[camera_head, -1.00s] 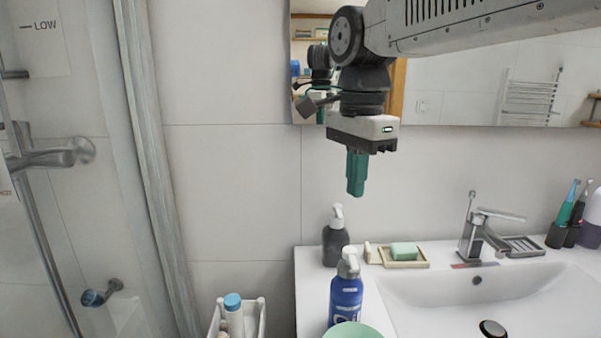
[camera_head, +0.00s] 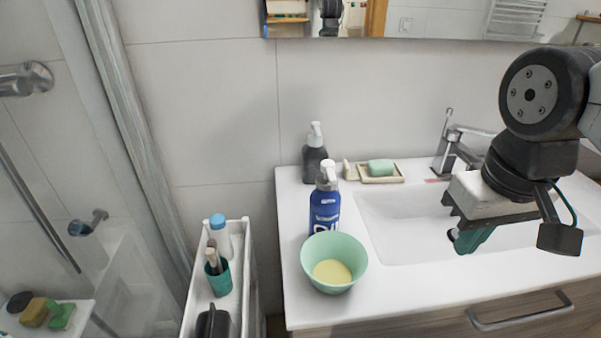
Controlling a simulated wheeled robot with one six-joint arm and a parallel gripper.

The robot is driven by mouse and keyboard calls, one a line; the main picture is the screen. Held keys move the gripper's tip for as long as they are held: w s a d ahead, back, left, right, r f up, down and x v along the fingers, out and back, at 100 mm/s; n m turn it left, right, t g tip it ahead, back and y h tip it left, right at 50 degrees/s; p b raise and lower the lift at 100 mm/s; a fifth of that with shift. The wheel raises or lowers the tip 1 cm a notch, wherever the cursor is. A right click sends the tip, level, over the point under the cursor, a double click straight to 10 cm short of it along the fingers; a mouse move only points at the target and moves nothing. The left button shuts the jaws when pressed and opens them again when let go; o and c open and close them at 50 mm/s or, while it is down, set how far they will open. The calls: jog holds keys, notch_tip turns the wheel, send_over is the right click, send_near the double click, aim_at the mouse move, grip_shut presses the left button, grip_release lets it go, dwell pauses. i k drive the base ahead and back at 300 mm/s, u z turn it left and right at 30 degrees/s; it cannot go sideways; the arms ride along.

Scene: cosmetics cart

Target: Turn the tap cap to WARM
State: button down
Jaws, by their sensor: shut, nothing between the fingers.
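Another small wall fitting with a dark blue round end (camera_head: 79,228) is in the shower at the left. My gripper (camera_head: 468,243) is over the sink basin, in front and to the right of the basin tap, apart from it. Its green fingers point down, shut and empty. My arm hides the tap's right side.
A green bowl (camera_head: 334,282), a blue pump bottle (camera_head: 325,207), a dark pump bottle (camera_head: 314,160) and a soap dish (camera_head: 383,179) stand on the counter (camera_head: 299,310). A white cart (camera_head: 248,270) is left of it. A glass shower edge (camera_head: 137,150) lies further left.

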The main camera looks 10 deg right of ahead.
aim_at(452, 133)
jog(key=u, duration=0.3)
jog(key=k, duration=0.85)
jog(key=z, duration=0.75)
jog(key=i, duration=1)
jog(key=u, duration=0.05)
